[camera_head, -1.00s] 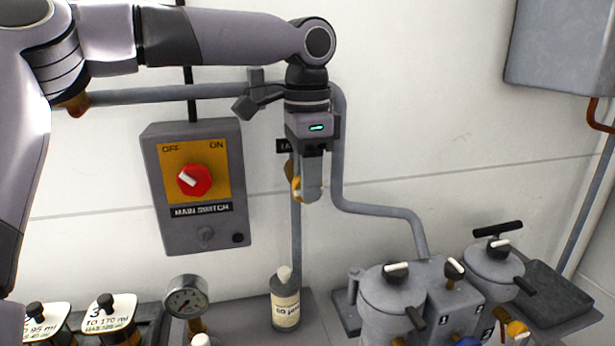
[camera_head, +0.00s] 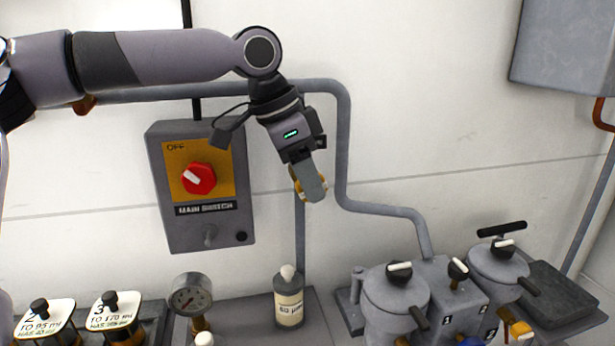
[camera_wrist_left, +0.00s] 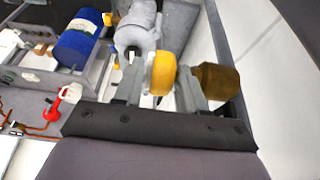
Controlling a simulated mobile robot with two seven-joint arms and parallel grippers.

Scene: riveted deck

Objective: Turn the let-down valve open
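The let-down valve's yellow handle (camera_head: 297,190) is on the vertical grey pipe right of the main switch box, mostly hidden behind my left gripper (camera_head: 316,192). In the left wrist view the yellow handle (camera_wrist_left: 163,73) sits between the two grey fingers of my left gripper (camera_wrist_left: 160,88). The fingers appear closed on it, one on each side. A brown brass-coloured part (camera_wrist_left: 216,82) shows beyond the right finger. In the head view the gripper is tilted, its fingers pointing down and to the right. My right gripper is in neither view.
The main switch box (camera_head: 161,221), with a red knob (camera_head: 199,178), is left of the gripper. Below stand a labelled bottle (camera_head: 289,303) and a gauge (camera_head: 191,295). Lidded grey pots (camera_head: 393,294) stand at lower right. The wall right of the bent pipe is open.

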